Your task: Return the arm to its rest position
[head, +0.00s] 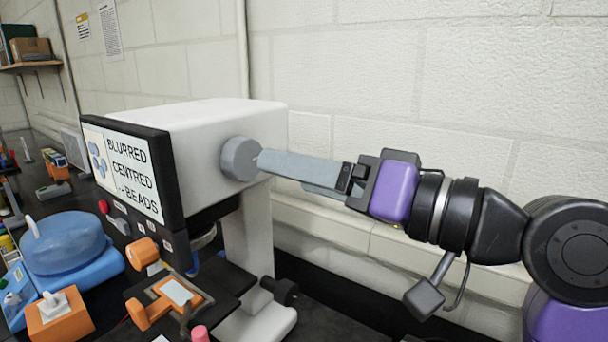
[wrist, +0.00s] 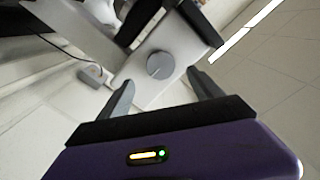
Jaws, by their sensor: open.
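My gripper (head: 258,165) is at the right side of a white microscope-like machine (head: 215,120) in the head view. Its grey fingers point left at a round grey knob (head: 238,158) on the machine's side wall. In the wrist view the two fingers of my gripper (wrist: 165,90) stand apart, and the knob (wrist: 160,65) shows beyond them in the gap. Nothing is held between the fingers. In the head view the fingertips overlap the knob's edge, and I cannot tell whether they touch it. My purple and black arm reaches in from the right.
The machine's screen (head: 125,170) reads "BLURRED CENTRED - BEADS". A blue round-topped device (head: 65,245) and an orange box (head: 60,318) stand at the left. Orange parts sit on the dark stage in front. A pale block wall (head: 400,90) runs close behind my arm.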

